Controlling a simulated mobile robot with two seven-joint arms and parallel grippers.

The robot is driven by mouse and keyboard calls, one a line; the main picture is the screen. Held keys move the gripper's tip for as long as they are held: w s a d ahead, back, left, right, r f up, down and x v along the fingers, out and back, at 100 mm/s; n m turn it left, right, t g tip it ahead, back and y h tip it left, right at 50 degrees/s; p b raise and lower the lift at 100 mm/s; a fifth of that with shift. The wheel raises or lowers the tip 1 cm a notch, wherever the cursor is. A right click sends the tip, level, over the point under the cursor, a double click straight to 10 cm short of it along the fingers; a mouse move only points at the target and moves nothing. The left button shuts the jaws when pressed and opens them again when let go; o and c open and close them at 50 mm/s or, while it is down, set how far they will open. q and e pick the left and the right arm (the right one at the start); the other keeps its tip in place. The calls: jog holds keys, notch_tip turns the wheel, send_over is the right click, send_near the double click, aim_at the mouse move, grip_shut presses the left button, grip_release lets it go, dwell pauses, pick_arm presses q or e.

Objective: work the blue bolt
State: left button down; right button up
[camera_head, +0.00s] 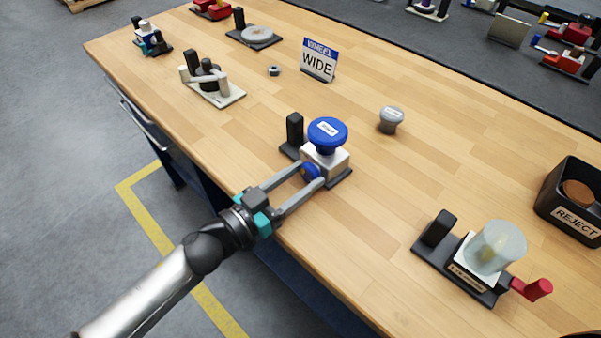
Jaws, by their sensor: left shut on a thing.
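The valve actuator (337,160) stands near the front edge of the wooden bench, a pale block on a dark base with a black upright post beside it. A large round blue cap (327,132) with a small white label sits on its top. The blue bolt (310,173) sticks out of the block's front side, toward me. My left gripper (311,175) reaches in from the lower left, its two grey fingers shut on the blue bolt from both sides. The fingers hide part of the bolt. My right gripper is not in view.
A sign reading WIDE (318,62) and a grey knob (391,119) stand behind. A fixture with a clear dome and red handle (495,250) is at right, near a black REJECT bin (571,205). A white-based fixture (212,88) is at left. Bench between them is clear.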

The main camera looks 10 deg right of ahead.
pick_arm(q)
jog(key=m+p, duration=0.1)
jog(key=m, duration=0.1)
jog(key=shift+m, duration=0.4)
jog(key=shift+c, duration=1.2)
grip_release()
jog(key=v, duration=1.5)
jog(key=shift+s+p, duration=0.2)
jog(key=shift+p, duration=0.2)
